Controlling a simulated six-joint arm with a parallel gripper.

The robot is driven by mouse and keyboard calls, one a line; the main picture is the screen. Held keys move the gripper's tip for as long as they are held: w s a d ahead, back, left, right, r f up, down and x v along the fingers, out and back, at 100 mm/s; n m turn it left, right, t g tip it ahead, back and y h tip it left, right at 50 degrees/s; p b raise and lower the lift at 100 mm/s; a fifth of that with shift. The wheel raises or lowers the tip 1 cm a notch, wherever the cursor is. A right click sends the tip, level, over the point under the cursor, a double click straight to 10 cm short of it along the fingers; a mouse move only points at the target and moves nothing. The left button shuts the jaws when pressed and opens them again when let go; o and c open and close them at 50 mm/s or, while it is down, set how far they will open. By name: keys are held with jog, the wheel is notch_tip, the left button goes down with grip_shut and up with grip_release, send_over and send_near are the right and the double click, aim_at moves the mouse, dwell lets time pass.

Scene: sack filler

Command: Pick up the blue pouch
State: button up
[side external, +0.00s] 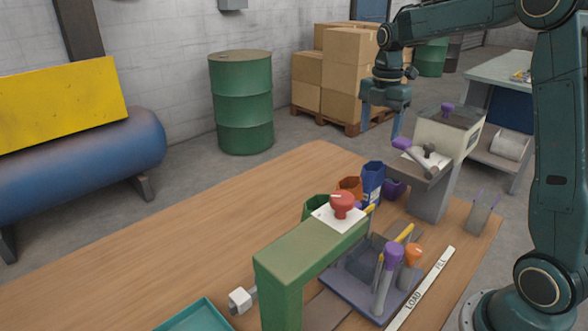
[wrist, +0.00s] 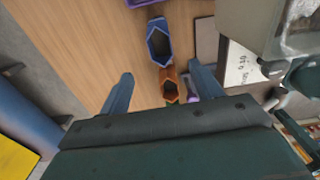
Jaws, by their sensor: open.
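The blue pouch (side external: 373,183) stands upright and open-topped on the wooden table, behind the green press-like frame. It also shows in the wrist view (wrist: 158,44), at top centre, beyond the fingertips and roughly between their lines. My gripper (side external: 381,128) is open and empty, high above the far side of the table, above the pouch and apart from it. In the wrist view the two blue fingers (wrist: 160,78) are spread wide, with nothing between them in their grasp.
An orange pouch (side external: 349,187) and a green pouch (side external: 316,207) stand beside the blue one. A purple container (side external: 394,188) is close on its right. A grey stand with a white machine (side external: 447,136) rises to the right. The table's left part (side external: 200,236) is mostly clear.

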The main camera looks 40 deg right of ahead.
send_over(374, 166)
jog(key=s+a, duration=0.1)
jog(key=a, duration=0.1)
jog(key=shift+s+a+f, duration=0.1)
jog(key=shift+f, duration=3.1)
jog(key=shift+f, duration=2.6)
jog(key=c, duration=1.2)
